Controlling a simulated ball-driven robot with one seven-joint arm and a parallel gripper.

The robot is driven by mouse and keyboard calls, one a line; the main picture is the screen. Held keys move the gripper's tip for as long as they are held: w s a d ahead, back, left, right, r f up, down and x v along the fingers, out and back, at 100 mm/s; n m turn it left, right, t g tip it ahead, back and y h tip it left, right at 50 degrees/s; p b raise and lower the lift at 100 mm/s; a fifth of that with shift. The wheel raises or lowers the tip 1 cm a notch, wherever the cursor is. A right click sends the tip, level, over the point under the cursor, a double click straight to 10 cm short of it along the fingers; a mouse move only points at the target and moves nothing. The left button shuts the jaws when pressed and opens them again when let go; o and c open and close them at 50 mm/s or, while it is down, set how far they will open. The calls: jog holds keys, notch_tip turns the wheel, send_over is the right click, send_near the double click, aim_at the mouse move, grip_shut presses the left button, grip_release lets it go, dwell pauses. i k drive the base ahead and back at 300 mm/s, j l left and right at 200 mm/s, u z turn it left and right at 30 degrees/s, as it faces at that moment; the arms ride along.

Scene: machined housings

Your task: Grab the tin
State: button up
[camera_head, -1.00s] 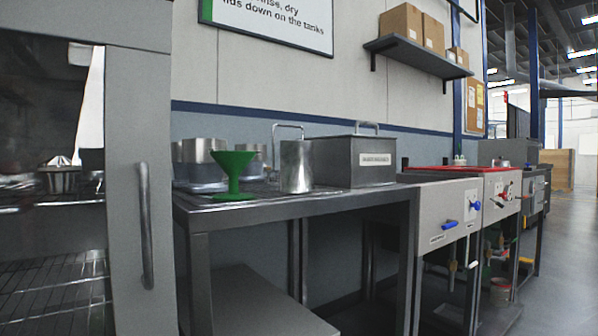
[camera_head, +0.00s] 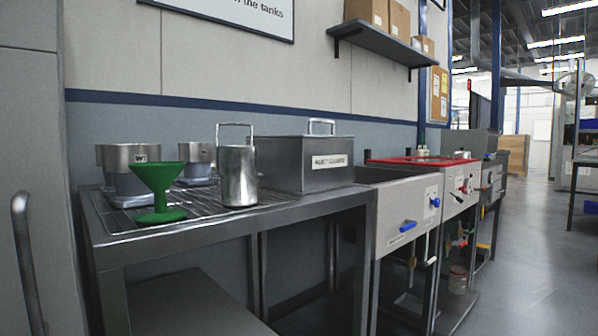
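A shiny metal tin (camera_head: 238,178) with a tall wire bail handle stands upright on the wire rack of the steel table (camera_head: 228,217). It is just right of the green funnel (camera_head: 160,190) and left of the lidded metal box (camera_head: 305,165), which bears a white label. The tin is unobstructed in this view. My gripper is not in view.
Two metal housings or pots (camera_head: 130,168) stand behind the funnel. A grey cabinet (camera_head: 30,180) with a vertical handle borders the left. Sink units (camera_head: 400,215) adjoin the table on the right. Open floor (camera_head: 530,260) lies at far right.

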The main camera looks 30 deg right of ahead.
aim_at(238, 163)
jog(key=i+j+z, duration=0.15)
jog(key=j+z, duration=0.25)
jog(key=i+j+z, duration=0.1)
jog(key=j+z, duration=0.5)
jog(key=z, duration=0.15)
